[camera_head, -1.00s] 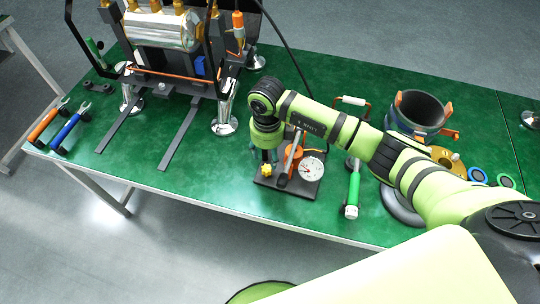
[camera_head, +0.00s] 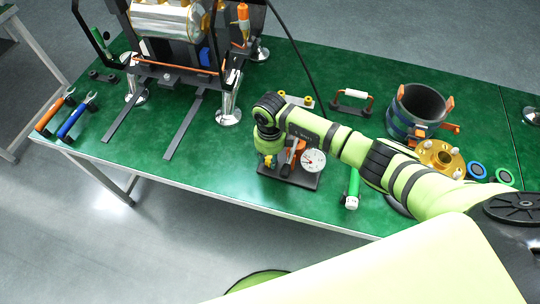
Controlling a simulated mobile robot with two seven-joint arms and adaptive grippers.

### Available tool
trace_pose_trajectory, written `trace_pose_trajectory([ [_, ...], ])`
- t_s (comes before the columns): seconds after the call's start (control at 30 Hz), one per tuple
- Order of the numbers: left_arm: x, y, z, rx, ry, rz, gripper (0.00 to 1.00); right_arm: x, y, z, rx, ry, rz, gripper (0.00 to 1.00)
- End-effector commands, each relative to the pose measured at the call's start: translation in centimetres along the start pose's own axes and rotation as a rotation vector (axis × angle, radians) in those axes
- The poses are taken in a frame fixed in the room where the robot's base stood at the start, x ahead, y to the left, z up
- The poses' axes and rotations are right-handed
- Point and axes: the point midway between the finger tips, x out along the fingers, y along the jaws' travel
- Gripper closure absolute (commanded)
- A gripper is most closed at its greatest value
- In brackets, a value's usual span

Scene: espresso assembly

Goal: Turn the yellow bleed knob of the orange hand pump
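The orange hand pump (camera_head: 291,153) stands on a dark base plate near the front edge of the green table, with a white round gauge (camera_head: 313,160) on its right side. The yellow bleed knob (camera_head: 268,161) shows as a small yellow spot at the pump's left. My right gripper (camera_head: 268,154) points down over the left part of the pump, at the knob. The wrist and arm cover much of the pump. The fingers are too small and hidden to tell whether they are open or touch the knob. My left gripper is not in view.
A metal frame with a boiler (camera_head: 168,20) stands at the back left. A green-handled tool (camera_head: 353,187) lies right of the pump. A dark ring-shaped vessel (camera_head: 417,108) and a gold flange (camera_head: 440,156) are farther right. Orange and blue wrenches (camera_head: 72,121) lie at the left edge.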

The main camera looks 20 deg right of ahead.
Motion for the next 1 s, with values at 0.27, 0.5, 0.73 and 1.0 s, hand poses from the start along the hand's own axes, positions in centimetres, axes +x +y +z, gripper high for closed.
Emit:
trace_pose_trajectory([
  [0.27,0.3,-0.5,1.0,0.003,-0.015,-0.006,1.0,0.1,-0.1,-0.1,-0.023,0.003,-0.003,1.0],
  [0.5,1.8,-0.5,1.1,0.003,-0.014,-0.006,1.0,0.3,-0.2,-0.1,-0.139,0.003,-0.004,1.0],
  [0.73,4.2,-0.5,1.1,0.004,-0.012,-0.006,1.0,0.5,-0.3,-0.1,-0.336,0.002,-0.005,1.0],
  [1.0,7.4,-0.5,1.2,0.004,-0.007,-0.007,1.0,0.6,-0.3,-0.1,-0.593,0.003,-0.006,1.0],
])
